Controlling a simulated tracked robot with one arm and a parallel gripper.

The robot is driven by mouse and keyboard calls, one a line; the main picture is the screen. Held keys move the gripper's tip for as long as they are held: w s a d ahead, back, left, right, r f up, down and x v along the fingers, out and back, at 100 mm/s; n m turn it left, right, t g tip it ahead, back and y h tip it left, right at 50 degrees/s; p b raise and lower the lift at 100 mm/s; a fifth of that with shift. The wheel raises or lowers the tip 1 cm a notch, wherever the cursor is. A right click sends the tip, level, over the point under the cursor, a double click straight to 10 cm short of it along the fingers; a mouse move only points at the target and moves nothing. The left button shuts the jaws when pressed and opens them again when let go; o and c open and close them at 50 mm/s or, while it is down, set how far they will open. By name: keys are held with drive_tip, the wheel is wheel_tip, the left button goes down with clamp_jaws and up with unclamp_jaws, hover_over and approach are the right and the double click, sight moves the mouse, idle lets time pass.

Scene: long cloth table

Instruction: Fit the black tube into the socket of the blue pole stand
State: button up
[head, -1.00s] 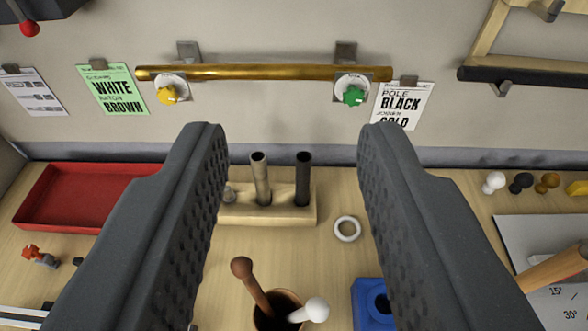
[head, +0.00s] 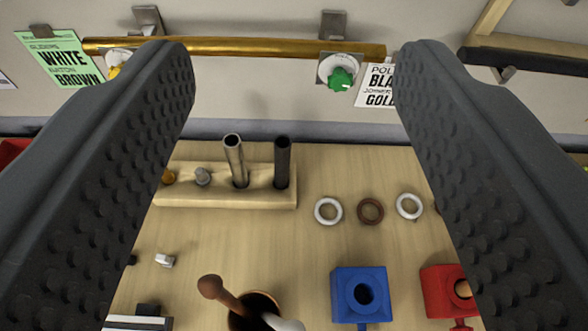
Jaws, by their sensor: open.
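The black tube (head: 282,163) stands upright in the wooden rack (head: 225,198), right of a grey metal tube (head: 236,160). The blue pole stand (head: 360,300) is a block at the lower right of centre, with a round dark socket on top that looks empty. My gripper (head: 294,55) is open, its two dark textured fingers wide apart on either side of the view. Nothing is between the fingertips. The black tube and the blue stand appear in the gap between the fingers, apart from both.
Several rings, including a brown one (head: 370,211), lie right of the rack. A red stand (head: 448,292) is partly behind the right finger. A cup (head: 254,310) with sticks stands in front. A brass rod (head: 240,47) hangs on the wall, above a green knob (head: 340,79).

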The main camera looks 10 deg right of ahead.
drive_tip(key=w+d+f+n+g+h+p, duration=0.1)
drive_tip(key=w+f+n+g+h+p, duration=0.2)
drive_tip(key=w, duration=0.6)
drive_tip(key=n+g+p, duration=1)
drive_tip(key=n+p, duration=0.5)
drive_tip(key=n, duration=0.4)
hover_over(278, 144)
drive_tip(key=s+a, duration=0.2)
drive_tip(key=s, duration=0.1)
wheel_tip(278, 144, down, 28)
drive_tip(key=shift+h, duration=0.4)
drive_tip(key=shift+w+p+x, duration=0.15)
drive_tip(key=shift+p+x, duration=0.05)
drive_tip(key=shift+x, duration=1.3)
drive_tip(key=shift+w+p+x, duration=0.2)
drive_tip(key=shift+x, duration=1.35)
drive_tip(key=shift+r, duration=0.1)
clamp_jaws()
